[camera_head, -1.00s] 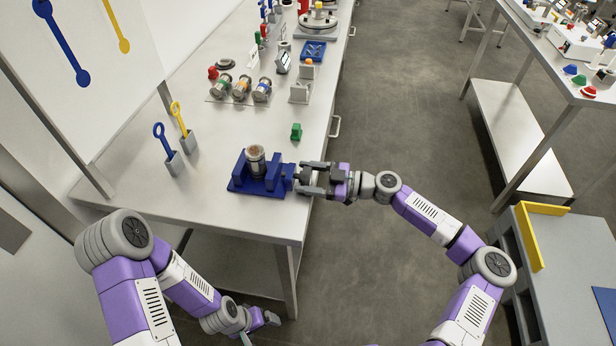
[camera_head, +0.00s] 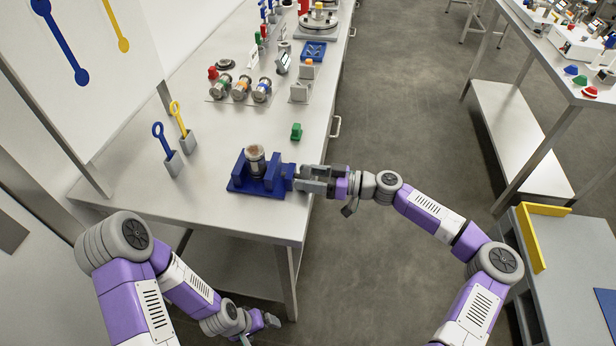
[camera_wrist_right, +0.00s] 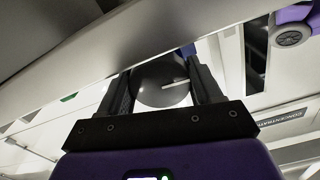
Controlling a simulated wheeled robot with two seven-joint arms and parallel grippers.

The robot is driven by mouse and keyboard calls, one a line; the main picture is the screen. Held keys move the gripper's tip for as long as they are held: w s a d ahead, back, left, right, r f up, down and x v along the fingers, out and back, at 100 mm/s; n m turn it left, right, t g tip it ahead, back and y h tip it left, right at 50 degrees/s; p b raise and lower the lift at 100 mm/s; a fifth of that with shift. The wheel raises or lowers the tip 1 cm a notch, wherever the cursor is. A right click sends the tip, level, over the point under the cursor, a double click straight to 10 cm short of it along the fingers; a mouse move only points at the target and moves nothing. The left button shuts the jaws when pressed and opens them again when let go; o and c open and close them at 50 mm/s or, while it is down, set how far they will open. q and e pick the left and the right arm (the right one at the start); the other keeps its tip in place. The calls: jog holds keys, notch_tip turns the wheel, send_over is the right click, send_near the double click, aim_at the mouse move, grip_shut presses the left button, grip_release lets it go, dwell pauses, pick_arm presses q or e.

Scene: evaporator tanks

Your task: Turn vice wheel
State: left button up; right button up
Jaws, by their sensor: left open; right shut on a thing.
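The blue vice (camera_head: 256,187) stands at the front right edge of the steel table. A metal canister (camera_head: 255,160) stands upright between its jaws. The vice wheel is mostly hidden by my right gripper in the head view; in the right wrist view the dark round wheel (camera_wrist_right: 162,82) sits between the fingers. My right gripper (camera_head: 300,180) reaches in from the right at the vice's right end and is shut on the wheel. My left gripper (camera_head: 268,324) is low in front of the table, away from the vice, open and empty.
A green block (camera_head: 296,131) stands behind the vice. Blue and yellow tools in grey holders (camera_head: 172,163) are to the left. A grey cart (camera_head: 560,250) is at right. The table front left is clear.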

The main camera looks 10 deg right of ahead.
jog(key=shift+m, duration=0.5)
jog(key=o, duration=0.8)
jog(key=shift+c, duration=0.2)
jog(key=shift+d, duration=0.1)
jog(key=p+v, duration=0.1)
jog(key=v, duration=0.6)
jog(key=shift+d, duration=0.2)
jog(key=shift+r, duration=0.1)
